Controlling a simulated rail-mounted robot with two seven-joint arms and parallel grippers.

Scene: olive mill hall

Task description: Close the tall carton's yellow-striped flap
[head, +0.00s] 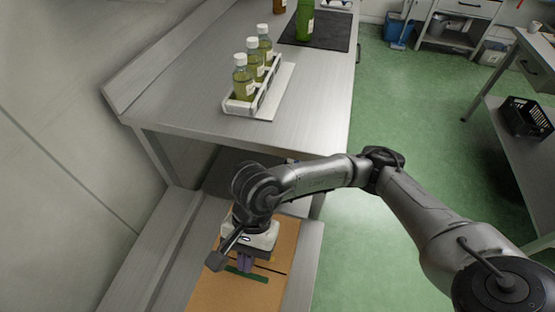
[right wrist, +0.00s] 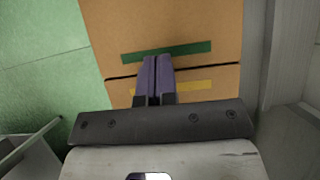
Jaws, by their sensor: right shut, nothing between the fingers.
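The tall brown carton (head: 205,292) stands low at the front, seen from above in the head view. In the right wrist view, its green-striped flap (right wrist: 210,25) and yellow-striped flap (right wrist: 225,76) both look about flat, with a thin dark gap between them. My left gripper is out of view.
A steel table (head: 190,100) stands beyond the carton, bearing a white rack (head: 270,103) of several oil bottles and a dark mat (head: 330,30). A wall rises at the left. Green floor (head: 400,110) is open to the right, with a shelf holding a black crate (head: 525,117).

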